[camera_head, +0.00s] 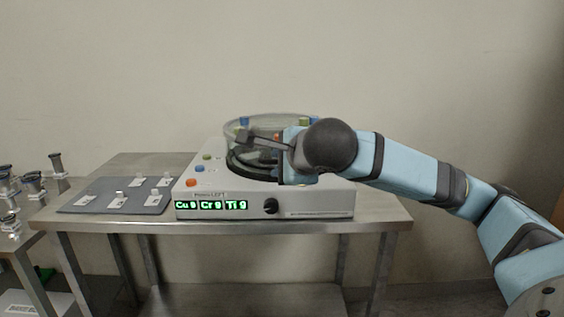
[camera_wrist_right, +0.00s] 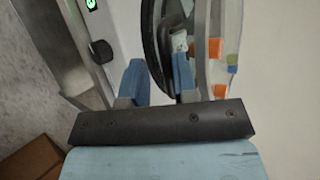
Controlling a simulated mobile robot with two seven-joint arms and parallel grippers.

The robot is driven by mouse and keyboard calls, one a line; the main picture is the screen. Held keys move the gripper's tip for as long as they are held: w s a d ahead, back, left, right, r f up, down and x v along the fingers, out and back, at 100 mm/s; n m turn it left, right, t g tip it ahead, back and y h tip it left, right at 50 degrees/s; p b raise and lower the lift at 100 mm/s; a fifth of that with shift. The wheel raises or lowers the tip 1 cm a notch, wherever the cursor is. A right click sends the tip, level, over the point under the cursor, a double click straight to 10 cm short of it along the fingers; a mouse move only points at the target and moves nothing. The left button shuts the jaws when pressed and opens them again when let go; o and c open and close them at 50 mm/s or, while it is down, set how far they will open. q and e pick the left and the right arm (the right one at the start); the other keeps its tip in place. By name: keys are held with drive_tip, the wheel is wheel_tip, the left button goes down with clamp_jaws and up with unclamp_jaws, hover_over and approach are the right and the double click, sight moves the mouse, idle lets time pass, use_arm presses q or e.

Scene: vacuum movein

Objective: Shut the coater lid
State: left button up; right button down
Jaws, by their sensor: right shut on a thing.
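The coater (camera_head: 315,203) is a pale box on a steel table, with a lit green display, a black dial and coloured buttons. My left gripper is out of view.
A grey mat (camera_head: 100,207) with several small pale pieces lies left of the coater on the steel table (camera_head: 385,213). Several metal fittings (camera_head: 33,182) stand on another table at the far left. A wall is behind. The table's right end is clear.

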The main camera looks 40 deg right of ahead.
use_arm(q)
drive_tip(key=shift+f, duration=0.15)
use_arm(e)
wheel_tip(320, 180, down, 2)
drive_tip(key=shift+s+a+g, duration=0.1)
drive_tip(key=shift+a+g, duration=0.05)
drive_tip(key=shift+g, duration=0.15)
drive_tip(key=c, duration=1.2)
unclamp_jaws()
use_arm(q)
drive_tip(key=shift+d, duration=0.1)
use_arm(e)
drive_tip(key=shift+o, duration=0.2)
use_arm(q)
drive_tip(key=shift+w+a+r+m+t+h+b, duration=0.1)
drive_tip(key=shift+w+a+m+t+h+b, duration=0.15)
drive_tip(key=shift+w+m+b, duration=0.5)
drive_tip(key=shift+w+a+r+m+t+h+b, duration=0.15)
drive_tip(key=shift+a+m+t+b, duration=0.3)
drive_tip(key=shift+b, duration=0.65)
use_arm(e)
drive_tip(key=v, duration=0.7)
drive_tip(key=shift+d+r, duration=0.2)
drive_tip(key=shift+r, duration=0.2)
